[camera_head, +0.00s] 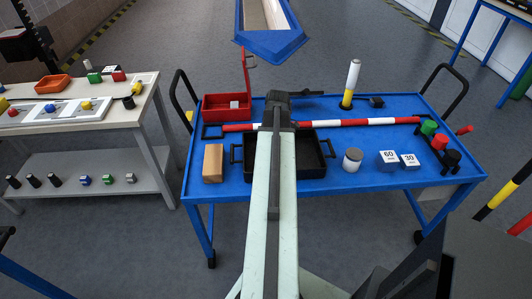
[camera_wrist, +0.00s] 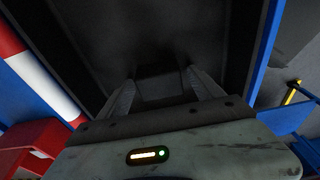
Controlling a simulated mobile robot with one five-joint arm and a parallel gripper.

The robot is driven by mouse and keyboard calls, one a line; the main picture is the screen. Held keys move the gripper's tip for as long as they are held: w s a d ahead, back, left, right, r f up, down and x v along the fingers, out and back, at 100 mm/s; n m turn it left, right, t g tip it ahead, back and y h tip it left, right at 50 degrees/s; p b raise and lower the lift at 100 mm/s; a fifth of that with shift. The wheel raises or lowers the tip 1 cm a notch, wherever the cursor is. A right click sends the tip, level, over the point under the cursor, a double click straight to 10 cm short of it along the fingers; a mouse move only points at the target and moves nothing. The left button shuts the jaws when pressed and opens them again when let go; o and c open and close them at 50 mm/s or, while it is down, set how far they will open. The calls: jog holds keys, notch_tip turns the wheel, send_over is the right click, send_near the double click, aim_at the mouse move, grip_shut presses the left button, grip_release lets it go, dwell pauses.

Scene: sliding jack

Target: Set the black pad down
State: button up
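A dark block, which looks like the black pad (camera_wrist: 160,88), sits between the two fingertips of my gripper (camera_wrist: 161,76) in the wrist view. The fingers appear to touch its two sides. The pad and the surface around it are both very dark, so I cannot tell whether the pad touches what is beneath. The black tray (camera_head: 311,153) lies on the blue table, and its dark inside fills most of the wrist view. In the head view my arm hides the fingers, the pad and part of the tray.
On the blue table (camera_head: 350,184), a red-and-white bar (camera_head: 350,122) lies behind the tray. A red box (camera_head: 226,106) and wooden block (camera_head: 213,162) are at left. A grey-topped cylinder (camera_head: 352,159) and weights marked 60 (camera_head: 388,160) and 30 (camera_head: 409,160) are at right.

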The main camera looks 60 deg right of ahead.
jog(key=shift+r, duration=0.1)
notch_tip(320, 180, up, 12)
jog(key=s+d+p, duration=0.1)
jog(key=p, duration=1.1)
jog(key=shift+s, duration=0.2)
jog(key=w+a+m+g, duration=0.1)
jog(key=w+a+m, duration=0.2)
jog(key=w+a, duration=1.65)
jog(key=w+a+m, duration=0.2)
jog(key=a, duration=1.3)
jog(key=w+a+m+h, duration=0.1)
jog(key=a+m, duration=0.1)
jog(key=a, duration=1.4)
jog(key=shift+w+a, duration=0.25)
jog(key=shift+w, duration=0.1)
